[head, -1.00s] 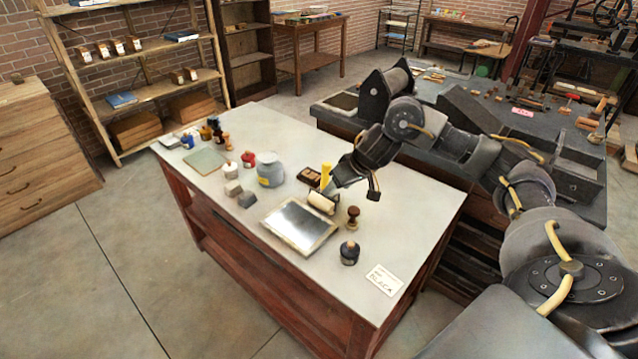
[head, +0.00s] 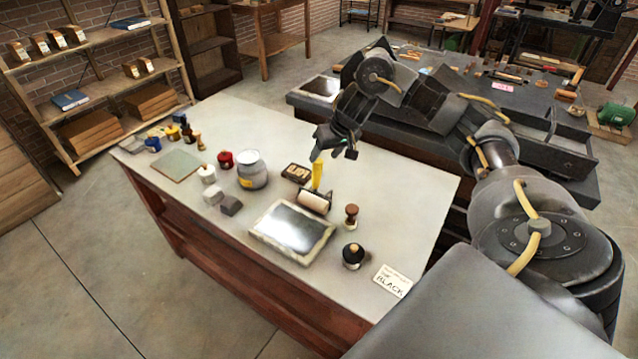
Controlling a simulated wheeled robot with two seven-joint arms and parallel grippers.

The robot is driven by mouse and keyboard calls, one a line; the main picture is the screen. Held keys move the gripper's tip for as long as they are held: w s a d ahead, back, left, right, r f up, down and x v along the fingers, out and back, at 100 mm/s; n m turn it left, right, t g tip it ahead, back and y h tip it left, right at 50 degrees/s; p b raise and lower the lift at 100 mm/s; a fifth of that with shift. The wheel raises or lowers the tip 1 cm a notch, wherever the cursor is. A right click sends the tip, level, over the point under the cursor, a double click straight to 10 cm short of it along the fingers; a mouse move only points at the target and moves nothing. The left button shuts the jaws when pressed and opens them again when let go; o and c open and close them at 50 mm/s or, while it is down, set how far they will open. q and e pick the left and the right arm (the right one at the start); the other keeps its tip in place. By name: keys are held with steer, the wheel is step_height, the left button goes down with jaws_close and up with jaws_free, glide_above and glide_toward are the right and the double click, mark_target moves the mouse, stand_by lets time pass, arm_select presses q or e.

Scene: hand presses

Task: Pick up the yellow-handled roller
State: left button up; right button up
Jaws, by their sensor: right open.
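The yellow-handled roller (head: 314,201) is on the pale tabletop, behind the metal plate (head: 292,231). Its pale cylinder lies at the plate's back edge and its yellow handle (head: 317,173) points up. My right gripper (head: 334,150) is just above the top of the handle, fingers downward. It is open and holds nothing; the roller stands apart from it or just at its tips, I cannot tell which. My left gripper is not in view.
Near the roller are a small dark tray (head: 296,172), a brown-knobbed stamp (head: 351,215), a black-capped jar (head: 353,256) and a grey tin (head: 252,170). A card reading BLACK (head: 392,280) lies at the front right. The table's right back part is clear.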

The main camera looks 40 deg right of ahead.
mark_target(320, 161)
steer(key=shift+x, duration=0.85)
steer(key=shift+w+f, duration=0.25)
steer(key=shift+d, duration=0.1)
steer(key=shift+f, duration=0.4)
steer(key=x, duration=0.4)
steer(key=shift+w, duration=0.25)
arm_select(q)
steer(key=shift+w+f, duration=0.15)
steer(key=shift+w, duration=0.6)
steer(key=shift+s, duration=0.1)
arm_select(e)
steer(key=c, duration=0.9)
steer(key=shift+c, duration=0.5)
